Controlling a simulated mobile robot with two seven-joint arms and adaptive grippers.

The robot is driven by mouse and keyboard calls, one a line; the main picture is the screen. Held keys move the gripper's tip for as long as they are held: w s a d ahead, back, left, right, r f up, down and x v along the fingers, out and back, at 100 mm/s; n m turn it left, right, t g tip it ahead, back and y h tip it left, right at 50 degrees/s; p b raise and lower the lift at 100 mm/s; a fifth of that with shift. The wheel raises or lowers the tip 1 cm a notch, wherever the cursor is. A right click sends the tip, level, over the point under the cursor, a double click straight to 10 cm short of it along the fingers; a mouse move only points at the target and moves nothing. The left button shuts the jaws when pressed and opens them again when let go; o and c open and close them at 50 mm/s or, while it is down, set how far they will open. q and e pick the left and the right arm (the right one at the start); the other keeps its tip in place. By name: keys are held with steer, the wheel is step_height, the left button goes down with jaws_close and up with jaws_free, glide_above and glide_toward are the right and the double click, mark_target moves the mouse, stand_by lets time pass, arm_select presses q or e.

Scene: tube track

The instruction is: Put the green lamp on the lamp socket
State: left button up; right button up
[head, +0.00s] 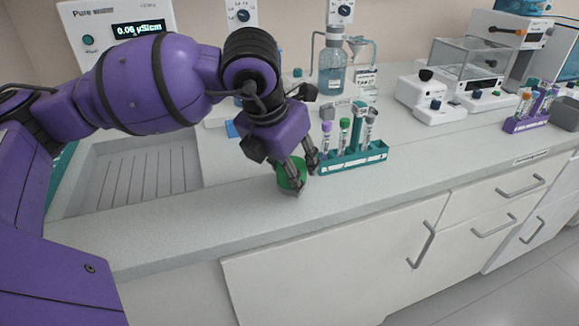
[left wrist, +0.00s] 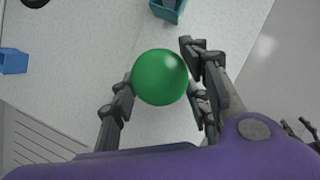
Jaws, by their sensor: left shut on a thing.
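The green lamp (head: 291,173) is a round green thing low over the counter's front part. My left gripper (head: 297,178) reaches down over it and is shut on it, with a finger on each side. In the left wrist view the lamp (left wrist: 160,77) shows as a smooth green ball between the fingers of my left gripper (left wrist: 158,92). Whether the lamp touches the counter is hard to tell. I cannot make out a lamp socket for certain in either view. My right gripper is not clearly in view.
A teal tube rack (head: 352,160) with several tubes stands just right of the lamp. A sink (head: 130,175) lies to the left. A bottle (head: 332,72), a balance (head: 465,75) and a purple rack (head: 527,123) stand farther back and right. Counter space right of the teal rack is clear.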

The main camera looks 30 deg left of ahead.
arm_select(q)
steer(key=shift+f, duration=0.15)
steer(key=o, duration=1.2)
steer(key=shift+r, duration=0.2)
